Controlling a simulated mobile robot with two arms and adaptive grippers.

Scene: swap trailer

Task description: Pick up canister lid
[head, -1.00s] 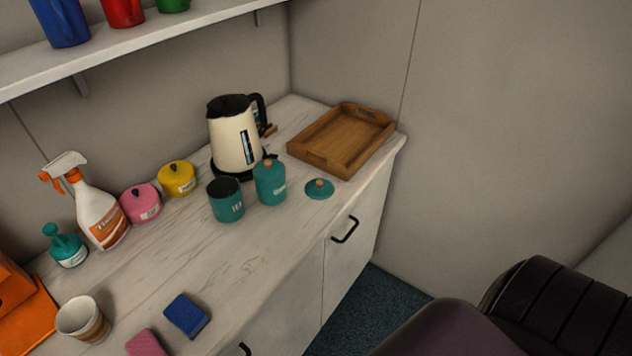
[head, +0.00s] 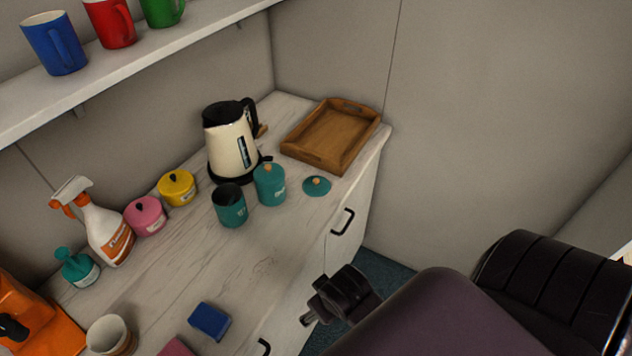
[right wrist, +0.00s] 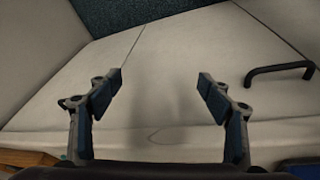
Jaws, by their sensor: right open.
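The teal canister lid (head: 317,185) with an orange knob lies flat on the counter, right of the teal canisters. One teal canister (head: 231,206) is open at the top. The other teal canister (head: 270,186) beside it has a lid on. My right gripper (head: 311,309) is in front of the counter's front edge, low and well short of the lid. In the right wrist view my right gripper (right wrist: 161,88) is open and empty, with cabinet fronts beyond its fingers. The lid cannot be made out in that view. My left gripper is not in view.
A cream kettle (head: 232,145) stands behind the canisters, and a wooden tray (head: 357,161) lies at the far end. Pink (head: 145,217) and yellow (head: 177,190) pots and a spray bottle (head: 107,233) line the wall. A cabinet handle (head: 344,222) protrudes below the counter edge.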

